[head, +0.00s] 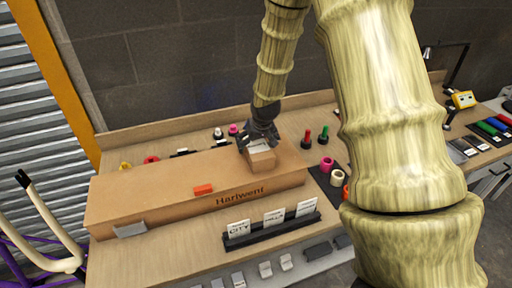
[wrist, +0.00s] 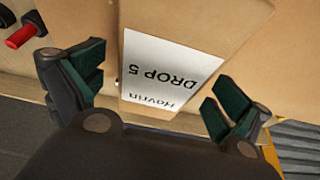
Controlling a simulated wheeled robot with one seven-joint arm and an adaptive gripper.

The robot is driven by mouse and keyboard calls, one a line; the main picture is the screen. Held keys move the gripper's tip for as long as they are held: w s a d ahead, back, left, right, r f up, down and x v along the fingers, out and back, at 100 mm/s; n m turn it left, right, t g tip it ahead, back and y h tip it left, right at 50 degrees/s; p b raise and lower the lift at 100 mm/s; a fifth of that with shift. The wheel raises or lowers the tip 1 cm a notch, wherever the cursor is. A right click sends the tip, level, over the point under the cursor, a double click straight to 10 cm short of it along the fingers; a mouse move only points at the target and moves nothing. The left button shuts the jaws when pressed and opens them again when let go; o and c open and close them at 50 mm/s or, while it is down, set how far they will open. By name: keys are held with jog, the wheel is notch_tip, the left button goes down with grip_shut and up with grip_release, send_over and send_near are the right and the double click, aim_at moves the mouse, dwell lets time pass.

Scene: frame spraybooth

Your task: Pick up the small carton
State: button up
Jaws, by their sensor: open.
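The small carton (head: 262,160) is a brown box on top of a long cardboard box (head: 150,193) marked "Hariwent". In the wrist view the carton (wrist: 215,112) bears a white label (wrist: 165,75) reading "Havrin DROP 5". My gripper (head: 262,140) is just above and behind the carton in the head view and hides part of its top. In the wrist view my gripper (wrist: 150,90) is open, with one dark green finger pad on each side of the label. I cannot tell whether the pads touch the carton.
A black rack (head: 270,231) of cards stands in front. Red and green-handled tools (head: 307,140) and tape rolls (head: 337,177) are to the right. A grey wall is behind.

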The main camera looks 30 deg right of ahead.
jog(key=shift+w+d+f, duration=0.1)
jog(key=shift+w+f, duration=0.05)
jog(key=shift+f, duration=0.4)
jog(key=c, duration=1.4)
jog(key=shift+w+r, duration=0.1)
jog(key=shift+r, duration=0.05)
jog(key=shift+c, duration=0.2)
